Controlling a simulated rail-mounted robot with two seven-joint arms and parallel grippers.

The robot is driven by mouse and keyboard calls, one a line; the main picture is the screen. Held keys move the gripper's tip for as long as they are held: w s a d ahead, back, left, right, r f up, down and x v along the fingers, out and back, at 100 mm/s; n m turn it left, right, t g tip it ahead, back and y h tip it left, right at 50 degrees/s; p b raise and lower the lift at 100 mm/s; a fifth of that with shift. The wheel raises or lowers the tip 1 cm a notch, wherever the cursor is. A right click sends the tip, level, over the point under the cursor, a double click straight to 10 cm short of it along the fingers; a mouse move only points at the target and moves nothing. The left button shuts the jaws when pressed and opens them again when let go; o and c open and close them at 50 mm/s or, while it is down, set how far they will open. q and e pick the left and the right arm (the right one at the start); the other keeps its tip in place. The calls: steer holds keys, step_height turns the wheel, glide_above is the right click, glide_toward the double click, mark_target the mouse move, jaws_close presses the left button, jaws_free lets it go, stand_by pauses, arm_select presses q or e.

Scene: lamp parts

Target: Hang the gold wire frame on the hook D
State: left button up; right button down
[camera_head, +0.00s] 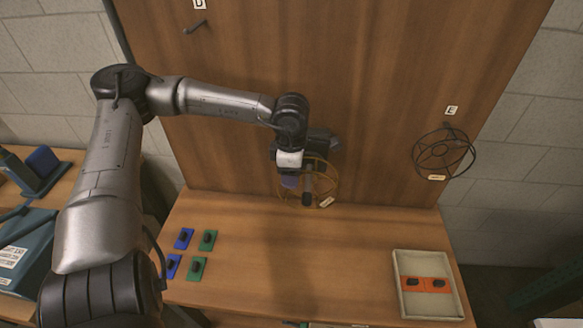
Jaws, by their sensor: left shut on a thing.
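The gold wire frame (334,186) is a round wire cage with a small tag, near the lower middle of the wooden board. My left gripper (307,184) is at the frame and shut on it, partly covering it. I cannot tell whether the frame touches the board. Hook D (195,27) is a dark peg at the board's upper left, under a label "D" (199,4). Nothing hangs on it. My right gripper is not in view.
A black wire frame (444,153) hangs at the right under a label "E" (451,110). Blue and green pieces (196,240) lie on the table's left side. A tray (428,308) with orange pieces stands at the right. The middle of the table is clear.

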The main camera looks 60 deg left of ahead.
arm_select(q)
steer(key=s+d+b, duration=0.4)
steer(key=s+d, duration=0.1)
steer(key=d, duration=0.4)
steer(key=shift+s+d, duration=0.3)
steer(key=shift+s, duration=0.1)
stand_by(1.7)
stand_by(0.7)
stand_by(0.6)
